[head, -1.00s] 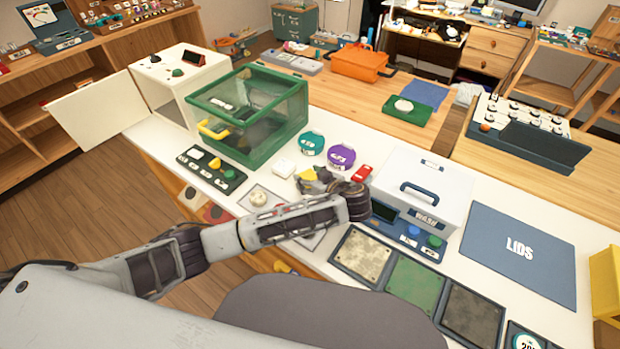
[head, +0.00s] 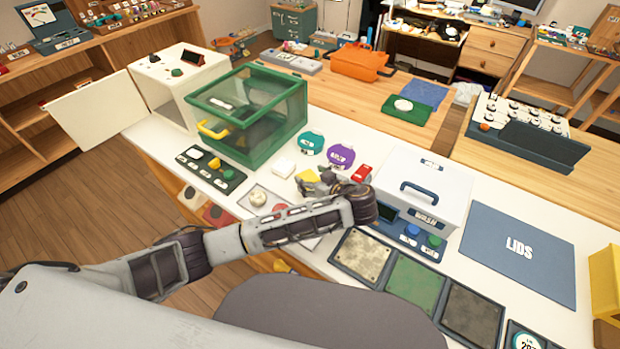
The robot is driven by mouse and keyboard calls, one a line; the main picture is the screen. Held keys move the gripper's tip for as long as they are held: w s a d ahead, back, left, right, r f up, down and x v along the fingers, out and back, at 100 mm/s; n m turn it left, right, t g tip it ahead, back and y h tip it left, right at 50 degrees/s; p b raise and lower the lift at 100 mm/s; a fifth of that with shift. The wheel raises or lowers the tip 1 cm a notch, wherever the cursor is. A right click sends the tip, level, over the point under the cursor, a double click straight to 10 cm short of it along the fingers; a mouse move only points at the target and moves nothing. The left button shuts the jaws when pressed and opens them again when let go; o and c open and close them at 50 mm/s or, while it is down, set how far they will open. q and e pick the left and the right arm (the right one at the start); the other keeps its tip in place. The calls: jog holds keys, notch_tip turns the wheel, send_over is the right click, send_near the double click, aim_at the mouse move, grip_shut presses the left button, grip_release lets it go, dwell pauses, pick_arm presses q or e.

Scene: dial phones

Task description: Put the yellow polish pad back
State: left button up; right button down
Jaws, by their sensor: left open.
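A small yellow thing (head: 306,176), which looks like the yellow polish pad, lies on the white worktop at the fingertips of my left gripper (head: 322,183). My left gripper is open and low over the worktop, with its wrist to the right of the yellow thing. The fingers cover part of that spot, so I cannot tell whether they touch it. My right gripper is not in view.
Beyond the gripper stand a teal round tin (head: 312,143), a purple one (head: 341,156) and a red block (head: 362,173). A white case with a handle (head: 425,187) stands close on the right, and a green glass-sided box (head: 290,112) at the back left.

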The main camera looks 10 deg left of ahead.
pick_arm(q)
jog(key=v, duration=0.4)
jog(key=shift+d, duration=0.1)
jog(key=shift+p+v, duration=0.5)
jog(key=shift+v, duration=2.05)
jog(key=shift+s+d+r+p, duration=0.2)
jog(key=shift+s+p, duration=0.05)
jog(key=shift+p, duration=0.05)
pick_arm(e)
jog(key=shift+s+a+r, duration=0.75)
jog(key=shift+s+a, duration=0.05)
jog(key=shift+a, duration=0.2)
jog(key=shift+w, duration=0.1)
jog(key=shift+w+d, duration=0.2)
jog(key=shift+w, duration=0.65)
